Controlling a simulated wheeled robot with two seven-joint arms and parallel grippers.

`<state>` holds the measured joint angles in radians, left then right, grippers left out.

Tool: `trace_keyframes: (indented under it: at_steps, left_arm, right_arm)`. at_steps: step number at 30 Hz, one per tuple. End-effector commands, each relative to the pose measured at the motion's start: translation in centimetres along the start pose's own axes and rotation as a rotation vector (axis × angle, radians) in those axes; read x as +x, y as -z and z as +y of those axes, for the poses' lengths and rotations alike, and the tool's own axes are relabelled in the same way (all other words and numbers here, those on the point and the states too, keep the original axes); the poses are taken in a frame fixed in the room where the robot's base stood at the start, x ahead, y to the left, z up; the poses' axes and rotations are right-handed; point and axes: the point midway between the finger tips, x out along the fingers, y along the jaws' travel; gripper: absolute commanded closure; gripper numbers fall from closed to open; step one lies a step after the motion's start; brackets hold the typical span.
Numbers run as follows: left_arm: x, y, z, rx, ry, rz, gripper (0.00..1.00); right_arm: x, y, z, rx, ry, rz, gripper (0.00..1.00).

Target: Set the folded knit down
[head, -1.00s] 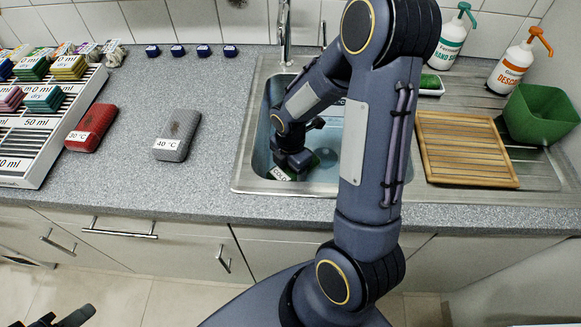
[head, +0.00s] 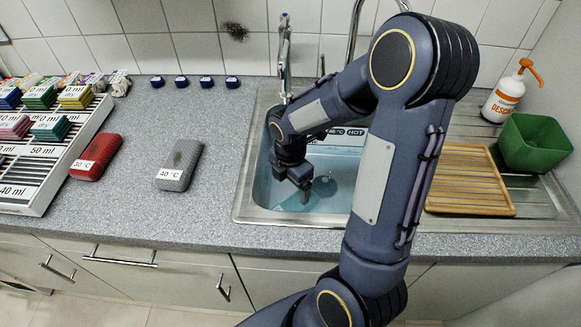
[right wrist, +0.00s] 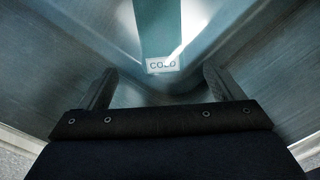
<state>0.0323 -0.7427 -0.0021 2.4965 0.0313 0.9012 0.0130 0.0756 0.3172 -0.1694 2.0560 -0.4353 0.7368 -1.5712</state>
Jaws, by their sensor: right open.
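My right gripper (head: 305,190) is over the sink basin (head: 262,150), pointing down. In the right wrist view its two fingers (right wrist: 158,88) stand apart with nothing between them. Beyond them lies a pale teal strip (right wrist: 158,35) with a COLD label (right wrist: 163,65); I cannot tell whether it is water or part of the basin. I cannot surely pick out a folded knit. A grey pad (head: 180,162) marked 40 °C and a red pad (head: 95,157) marked 30 °C lie flat on the counter. My left gripper is out of view.
A white slatted rack (head: 60,165) with several small coloured blocks stands at the left. The counter between the grey pad and sink is clear.

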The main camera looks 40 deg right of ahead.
Motion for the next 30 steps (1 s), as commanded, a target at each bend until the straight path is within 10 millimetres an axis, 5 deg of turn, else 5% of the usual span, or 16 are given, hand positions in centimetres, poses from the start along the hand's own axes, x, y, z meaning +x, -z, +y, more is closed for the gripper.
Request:
trace_keyframes:
  at_steps: [6, 14, 17, 24, 30]
  left_arm:
    - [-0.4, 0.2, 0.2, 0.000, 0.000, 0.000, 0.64]
    - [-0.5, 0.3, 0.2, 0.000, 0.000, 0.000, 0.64]
    - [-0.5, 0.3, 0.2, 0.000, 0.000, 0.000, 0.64]
    - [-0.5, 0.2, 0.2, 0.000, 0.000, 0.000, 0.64]
    - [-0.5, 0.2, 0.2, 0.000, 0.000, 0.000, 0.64]
  right_arm:
    - [-4.5, 0.0, 0.1, 0.000, -0.004, 0.000, 0.13]
    - [-7.0, 0.3, -0.3, 0.051, -0.017, 0.011, 0.13]
    - [-8.6, 1.1, -1.6, 0.216, -0.062, 0.049, 0.13]
    - [-13.6, 5.5, -7.3, 0.952, -0.181, 0.294, 0.13]
    - [-15.1, 8.9, -11.4, 1.475, -0.167, 0.537, 0.13]
